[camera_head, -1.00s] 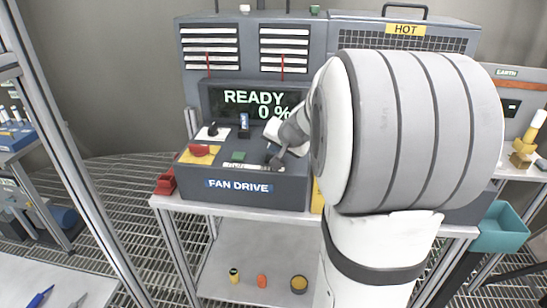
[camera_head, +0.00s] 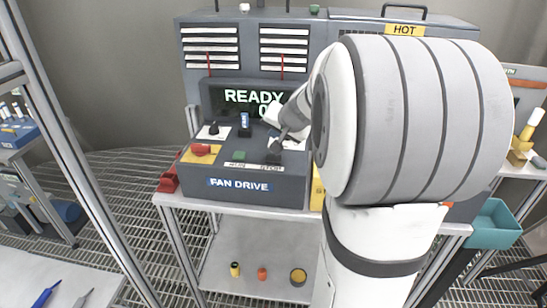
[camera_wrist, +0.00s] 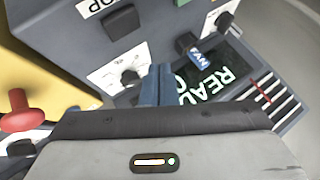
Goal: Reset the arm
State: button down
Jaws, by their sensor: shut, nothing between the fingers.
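My gripper (camera_head: 277,146) is shut and empty, in the air just above the front panel of the grey FAN DRIVE console (camera_head: 255,187). My arm reaches to it from the right and hides part of the console. In the wrist view my blue fingers (camera_wrist: 158,85) are together, with panel controls behind them. A black knob (camera_wrist: 129,78) shows just left of the fingertips, and a blue FAN tag (camera_wrist: 199,56) to their right. The dark display (camera_head: 233,97) reads READY; my arm covers part of its lower line.
A red knob (camera_head: 201,149) on a yellow plate and a green button (camera_head: 239,155) sit on the panel. A grey cabinet marked HOT (camera_head: 405,30) stands behind. A teal bin (camera_head: 492,225) is at right. Small items, including a red cylinder (camera_head: 262,273), stand on the lower shelf.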

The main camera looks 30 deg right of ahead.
jog(key=s+a+f+n+g+y, duration=0.1)
jog(key=s+a+n+g, duration=0.15)
jog(key=s+a, duration=0.4)
jog(key=s+a+f+n+g, duration=0.1)
jog(key=s+a+n, duration=0.2)
jog(key=s+a, duration=0.35)
jog(key=s+a+f+n+g, duration=0.1)
jog(key=s, duration=0.5)
jog(key=s+a+f+n+g+h, duration=0.1)
jog(key=s+a+f+n, duration=0.1)
jog(key=s, duration=0.4)
jog(key=shift+g, duration=0.35)
jog(key=c, duration=2.2)
grip_release()
